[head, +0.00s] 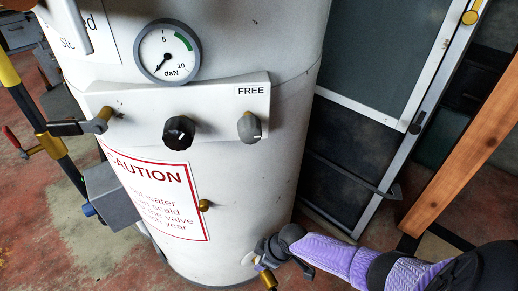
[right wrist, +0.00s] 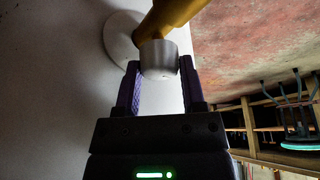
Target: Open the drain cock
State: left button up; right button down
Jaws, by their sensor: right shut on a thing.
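The drain cock is low on the front of the white tank (head: 305,70), with its brass spout (head: 268,280) pointing down near the bottom edge of the head view. In the right wrist view its brass body (right wrist: 178,12) comes out of a round pale flange (right wrist: 119,38) and bears a light grey knob (right wrist: 159,58). My right gripper (head: 264,256) is at the cock, its arm coming in from the right. In the wrist view its two purple fingers (right wrist: 160,76) are on either side of the grey knob, shut on it. The fingers partly hide the cock in the head view. My left gripper is not in view.
Above are a round gauge (head: 167,51), a black knob (head: 179,132) and a grey knob (head: 249,127) under "FREE". A caution sign (head: 160,200) is below. A grey box (head: 110,196) and pipes stand left. A dark framed panel (head: 360,130) and wooden beam (head: 465,150) stand right.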

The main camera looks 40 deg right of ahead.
jog(key=n+b, duration=0.1)
jog(key=n, duration=0.1)
jog(key=shift+d+n+g+y, duration=0.15)
jog(key=shift+n+g+y, duration=0.15)
jog(key=shift+n+y, duration=0.1)
jog(key=shift+w+n, duration=0.1)
jog(key=shift+n, duration=0.3)
jog(key=shift+d+r+n+g+y, duration=0.1)
jog(key=shift+n+g+y, duration=0.2)
jog(key=shift+n, duration=0.6)
jog(key=shift+w+n+g, duration=0.1)
jog(key=shift+n+g, duration=0.3)
jog(key=shift+n, duration=0.5)
jog(key=shift+d, duration=0.1)
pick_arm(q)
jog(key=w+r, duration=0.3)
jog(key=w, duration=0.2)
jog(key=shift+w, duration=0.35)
pick_arm(e)
jog(key=shift+n, duration=0.5)
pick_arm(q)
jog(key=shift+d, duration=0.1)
pick_arm(e)
jog(key=shift+d, duration=0.1)
